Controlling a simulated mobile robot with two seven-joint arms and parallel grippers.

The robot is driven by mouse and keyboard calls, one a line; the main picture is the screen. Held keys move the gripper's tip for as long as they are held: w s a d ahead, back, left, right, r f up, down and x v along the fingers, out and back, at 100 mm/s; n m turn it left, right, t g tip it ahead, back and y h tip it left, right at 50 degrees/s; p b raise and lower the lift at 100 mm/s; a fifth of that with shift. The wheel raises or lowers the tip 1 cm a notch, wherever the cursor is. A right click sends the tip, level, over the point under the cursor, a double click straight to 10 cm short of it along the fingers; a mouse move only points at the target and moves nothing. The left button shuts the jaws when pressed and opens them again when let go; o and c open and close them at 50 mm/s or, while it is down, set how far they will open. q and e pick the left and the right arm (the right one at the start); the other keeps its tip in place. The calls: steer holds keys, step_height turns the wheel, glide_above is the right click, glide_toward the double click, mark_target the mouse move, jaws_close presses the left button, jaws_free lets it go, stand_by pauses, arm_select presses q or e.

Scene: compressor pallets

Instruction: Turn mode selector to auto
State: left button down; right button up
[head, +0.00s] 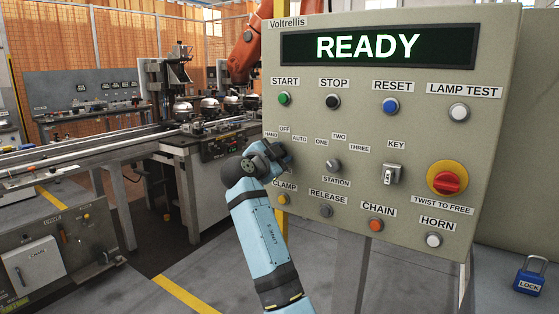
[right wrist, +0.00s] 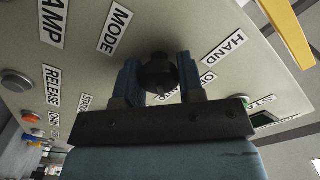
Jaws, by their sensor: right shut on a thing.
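The mode selector (right wrist: 158,74) is a dark round knob on the beige control panel (head: 300,215). In the right wrist view it sits between the two fingers of my right gripper (right wrist: 160,80), which is shut on it. The MODE label (right wrist: 116,31) and HAND label (right wrist: 223,50) lie on either side. In the head view my right gripper (head: 277,153) is at the panel's left edge, below the HAND, OFF and AUTO labels (head: 300,139), and hides the knob. I cannot tell which position the knob points to. My left gripper is not in view.
The panel display (head: 378,46) reads READY. A red emergency stop (head: 447,181) is at right. A blue padlock (head: 530,275) lies at lower right.

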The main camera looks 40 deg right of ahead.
steer(key=o, duration=0.9)
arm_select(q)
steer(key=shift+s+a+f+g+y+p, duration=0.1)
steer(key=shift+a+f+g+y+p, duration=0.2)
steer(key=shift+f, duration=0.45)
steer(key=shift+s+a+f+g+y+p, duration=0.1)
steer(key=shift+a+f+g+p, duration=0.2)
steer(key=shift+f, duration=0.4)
arm_select(e)
steer(key=v, duration=1.4)
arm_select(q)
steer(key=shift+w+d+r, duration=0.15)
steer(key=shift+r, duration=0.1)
